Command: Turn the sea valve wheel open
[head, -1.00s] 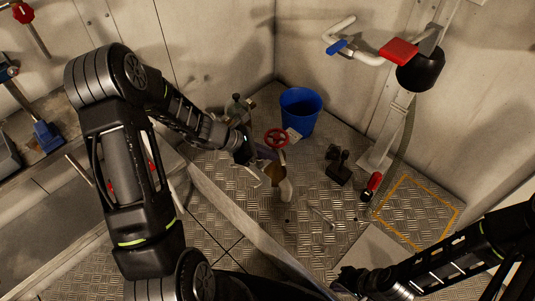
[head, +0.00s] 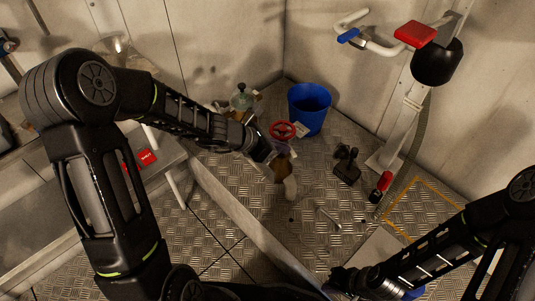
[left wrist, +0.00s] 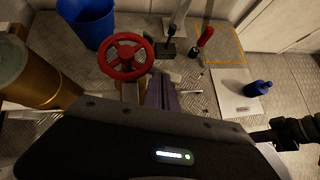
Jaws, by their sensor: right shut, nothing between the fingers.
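The sea valve's red handwheel (head: 283,131) stands on a pipe near the back corner, in front of the blue bucket. It also shows at the upper middle of the left wrist view (left wrist: 126,56), with its spokes clear. My left gripper (head: 277,163) is just in front of and below the wheel in the head view. No finger is seen gripping the rim, and the jaws are too hidden to tell open from shut. My right gripper (head: 343,280) is shut and empty, low at the bottom of the head view, well away from the wheel.
A blue bucket (head: 309,106) stands behind the wheel. A dark fitting (head: 347,165) and a red-handled item (head: 380,186) are to the right. A brass-coloured cylinder (left wrist: 40,75) is close on the left in the wrist view.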

